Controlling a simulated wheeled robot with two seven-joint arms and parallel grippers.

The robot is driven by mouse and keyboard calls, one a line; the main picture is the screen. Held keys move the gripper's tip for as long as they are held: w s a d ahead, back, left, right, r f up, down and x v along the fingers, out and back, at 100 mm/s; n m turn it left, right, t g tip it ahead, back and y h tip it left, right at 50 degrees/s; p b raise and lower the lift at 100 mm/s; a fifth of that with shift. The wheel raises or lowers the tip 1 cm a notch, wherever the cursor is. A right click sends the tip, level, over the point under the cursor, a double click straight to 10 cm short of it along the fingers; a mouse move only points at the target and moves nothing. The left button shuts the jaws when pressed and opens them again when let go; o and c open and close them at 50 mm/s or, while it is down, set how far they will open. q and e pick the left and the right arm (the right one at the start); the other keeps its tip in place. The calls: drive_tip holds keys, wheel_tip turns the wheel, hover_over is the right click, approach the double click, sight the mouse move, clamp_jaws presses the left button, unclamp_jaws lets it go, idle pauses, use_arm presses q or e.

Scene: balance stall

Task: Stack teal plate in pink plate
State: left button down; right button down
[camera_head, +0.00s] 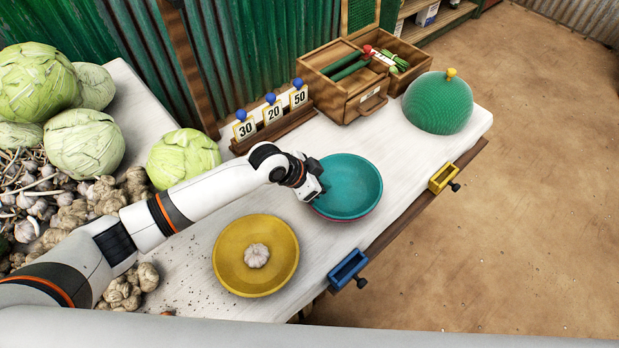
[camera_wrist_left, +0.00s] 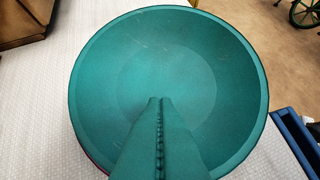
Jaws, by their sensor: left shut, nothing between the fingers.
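The teal plate covers the rest of the pink one. My left gripper (camera_head: 317,186) is at the teal plate's left side. In the left wrist view its fingers (camera_wrist_left: 160,100) are together with nothing between them, over the teal plate (camera_wrist_left: 215,60). I cannot tell whether they touch it. My right gripper is not in view.
A yellow plate (camera_head: 228,269) holding a garlic bulb (camera_head: 255,255) stands near the front. A wooden box (camera_head: 352,85), number cards (camera_head: 273,111) and a green dome (camera_head: 438,103) are behind. Cabbages (camera_head: 85,143) and garlic crowd the left. Blue (camera_head: 347,268) and yellow (camera_head: 443,177) holders sit along the edge.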

sight(325, 196)
use_arm(q)
drive_tip(key=shift+x, duration=1.15)
drive_tip(key=shift+a+f+p, duration=0.15)
drive_tip(key=shift+a+p, duration=0.05)
drive_tip(key=shift+p, duration=0.1)
drive_tip(key=shift+s+a+p, duration=0.2)
drive_tip(key=shift+s+a, duration=0.1)
drive_tip(key=shift+a, duration=0.2)
drive_tip(key=shift+s+a+p, duration=0.2)
drive_tip(key=shift+s+a, duration=0.15)
drive_tip(key=shift+a, duration=0.2)
drive_tip(key=shift+s+a, duration=0.3)
drive_tip(key=shift+a, duration=0.15)
drive_tip(key=shift+s+a+p, duration=0.35)
drive_tip(key=shift+a+p, duration=0.2)
drive_tip(key=shift+a, duration=0.2)
drive_tip(key=shift+s+a, duration=0.15)
drive_tip(key=shift+a, duration=0.05)
